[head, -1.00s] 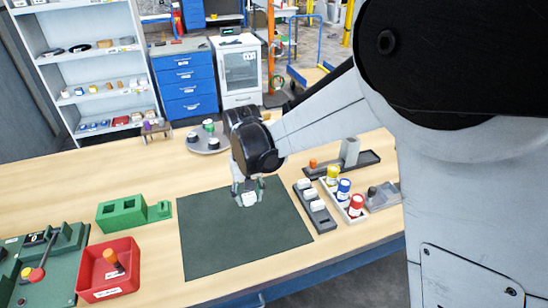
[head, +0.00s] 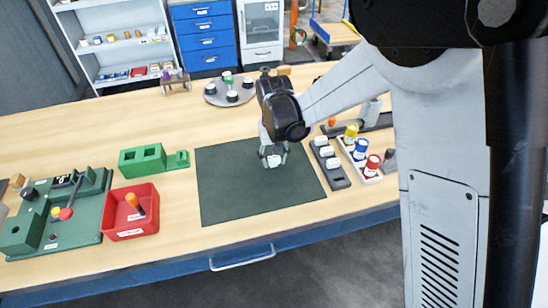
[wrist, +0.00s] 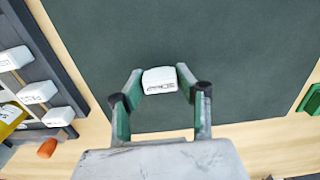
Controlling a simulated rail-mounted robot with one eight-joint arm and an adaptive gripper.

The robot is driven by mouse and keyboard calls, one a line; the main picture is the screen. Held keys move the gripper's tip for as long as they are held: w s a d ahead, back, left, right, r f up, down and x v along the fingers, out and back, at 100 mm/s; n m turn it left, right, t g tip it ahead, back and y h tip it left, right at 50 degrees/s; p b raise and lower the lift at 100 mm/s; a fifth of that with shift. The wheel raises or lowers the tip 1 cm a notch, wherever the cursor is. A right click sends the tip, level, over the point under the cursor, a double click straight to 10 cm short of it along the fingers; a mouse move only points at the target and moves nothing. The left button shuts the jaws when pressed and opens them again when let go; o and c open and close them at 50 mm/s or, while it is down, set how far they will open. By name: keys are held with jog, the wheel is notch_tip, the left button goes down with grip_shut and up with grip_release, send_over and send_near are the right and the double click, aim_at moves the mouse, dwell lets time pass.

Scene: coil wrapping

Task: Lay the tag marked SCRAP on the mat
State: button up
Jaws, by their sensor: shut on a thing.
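A white tag (wrist: 160,80) with dark lettering, too small to read surely, sits between the fingers of my gripper (wrist: 161,82). My gripper is shut on it. In the head view my gripper (head: 272,158) points down over the far part of the dark green mat (head: 250,190), with the white tag (head: 274,161) at its tips. The mat also fills much of the wrist view (wrist: 230,40). I cannot tell whether the tag touches the mat or hangs just above it.
A grey rack (head: 340,182) with several white tags stands right of the mat, beside a tray of yellow, blue and red bottles (head: 360,158). A red bin (head: 122,230) and green block (head: 143,160) lie left. A round tray (head: 213,100) stands behind. Most of the mat is clear.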

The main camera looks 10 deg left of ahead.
aim_at(274, 158)
jog(key=o, duration=0.9)
jog(key=shift+f, duration=0.1)
notch_tip(274, 158, up, 12)
jog(key=shift+r, duration=0.2)
